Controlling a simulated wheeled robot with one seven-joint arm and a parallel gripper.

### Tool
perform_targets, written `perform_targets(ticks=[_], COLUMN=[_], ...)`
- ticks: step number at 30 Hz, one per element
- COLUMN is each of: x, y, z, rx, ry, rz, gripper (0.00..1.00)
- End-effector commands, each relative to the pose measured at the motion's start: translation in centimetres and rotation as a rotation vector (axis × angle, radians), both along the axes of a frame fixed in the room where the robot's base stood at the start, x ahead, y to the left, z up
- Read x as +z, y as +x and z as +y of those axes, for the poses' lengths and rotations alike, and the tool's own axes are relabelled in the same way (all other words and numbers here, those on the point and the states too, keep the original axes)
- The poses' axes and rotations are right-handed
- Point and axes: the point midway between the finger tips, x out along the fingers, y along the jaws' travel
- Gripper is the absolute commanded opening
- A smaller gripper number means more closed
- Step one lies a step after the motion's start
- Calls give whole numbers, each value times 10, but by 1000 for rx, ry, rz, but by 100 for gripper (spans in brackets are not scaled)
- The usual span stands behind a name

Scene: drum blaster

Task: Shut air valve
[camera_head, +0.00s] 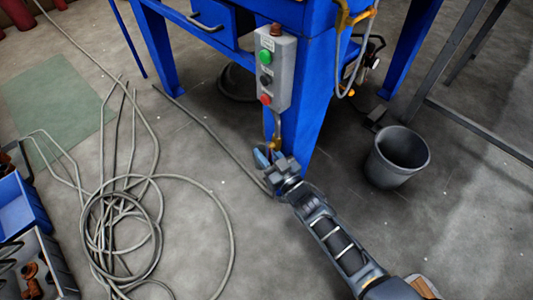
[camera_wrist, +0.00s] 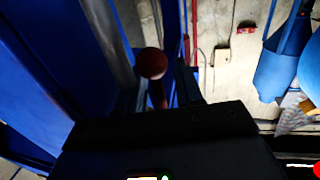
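My gripper (camera_head: 270,158) is low beside the blue front leg of the machine, just under the grey control box. A small brass-coloured fitting (camera_head: 277,127) hangs below the box, just above my gripper; it may be part of the air valve, but I cannot tell. In the wrist view, a dark red ball knob (camera_wrist: 152,63) on a short stem shows ahead of my gripper, between its dark fingers (camera_wrist: 160,90). The fingers look apart, with the stem in the gap; I see no clear contact. The valve body is not clearly visible.
The control box (camera_head: 273,70) carries green, black and red buttons. A grey bucket (camera_head: 396,157) stands on the floor to the right. A coiled grey hose (camera_head: 125,230) covers the floor at left. Blue and grey bins (camera_head: 20,209) stand at the left edge.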

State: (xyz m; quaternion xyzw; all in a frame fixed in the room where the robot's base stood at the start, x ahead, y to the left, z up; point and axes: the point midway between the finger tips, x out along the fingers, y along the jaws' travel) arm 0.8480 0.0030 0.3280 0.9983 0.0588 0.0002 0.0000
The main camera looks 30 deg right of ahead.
Motion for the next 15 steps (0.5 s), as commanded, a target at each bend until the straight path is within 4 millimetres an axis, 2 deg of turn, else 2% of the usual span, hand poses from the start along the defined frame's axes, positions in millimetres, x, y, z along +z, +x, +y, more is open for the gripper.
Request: perform_targets(ticks=[5, 15], x=[0, 0], y=[0, 0], z=[0, 0], rx=[0, 0], ry=[0, 0], rz=[0, 0], gripper=[34, 1])
